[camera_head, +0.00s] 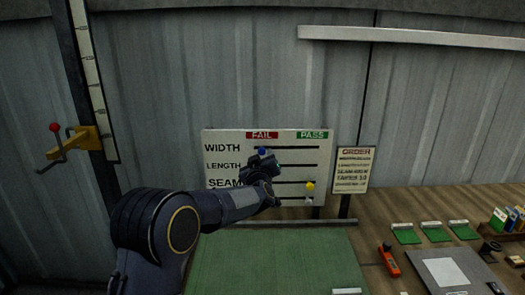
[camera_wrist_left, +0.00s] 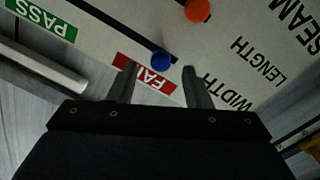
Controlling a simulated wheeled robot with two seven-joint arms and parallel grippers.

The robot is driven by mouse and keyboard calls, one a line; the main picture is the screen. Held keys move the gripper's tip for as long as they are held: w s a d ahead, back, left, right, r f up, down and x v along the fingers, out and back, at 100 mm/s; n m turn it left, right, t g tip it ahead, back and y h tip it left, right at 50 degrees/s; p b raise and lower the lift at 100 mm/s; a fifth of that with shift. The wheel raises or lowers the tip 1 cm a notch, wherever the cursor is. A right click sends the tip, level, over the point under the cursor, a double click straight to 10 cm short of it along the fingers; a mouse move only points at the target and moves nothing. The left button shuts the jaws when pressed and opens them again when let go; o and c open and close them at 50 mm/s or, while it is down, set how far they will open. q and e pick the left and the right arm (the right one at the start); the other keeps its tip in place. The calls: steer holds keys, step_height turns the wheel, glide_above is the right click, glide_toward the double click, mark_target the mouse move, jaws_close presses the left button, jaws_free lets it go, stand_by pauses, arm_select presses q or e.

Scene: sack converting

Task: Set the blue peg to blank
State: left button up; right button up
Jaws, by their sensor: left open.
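A white board (camera_head: 226,136) has rows marked WIDTH, LENGTH and SEAM, with a red FAIL label (camera_head: 262,135) and a green PASS label (camera_head: 312,135) on top. The blue peg (camera_head: 262,150) is at the FAIL end of the WIDTH slot. In the left wrist view the blue peg (camera_wrist_left: 161,61) shows between the tips of my left gripper (camera_wrist_left: 160,70). The left gripper (camera_head: 262,160) is open, close in front of the board, and not closed on the peg. My forearm and gripper hide part of the lower rows. I see no label reading blank.
An orange peg (camera_wrist_left: 198,10) is on the LENGTH row. A yellow peg (camera_head: 310,186) is towards PASS on the SEAM row, with a pale peg (camera_head: 309,202) below it. An ORDER sign (camera_head: 355,170) stands right of the board. A green mat (camera_head: 275,262) lies in front.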

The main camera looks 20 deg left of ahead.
mark_target(261, 153)
arm_select(q)
steer(key=shift+p+x, duration=0.4)
steer(key=shift+x, duration=1.3)
steer(key=shift+c, duration=0.4)
jaws_close()
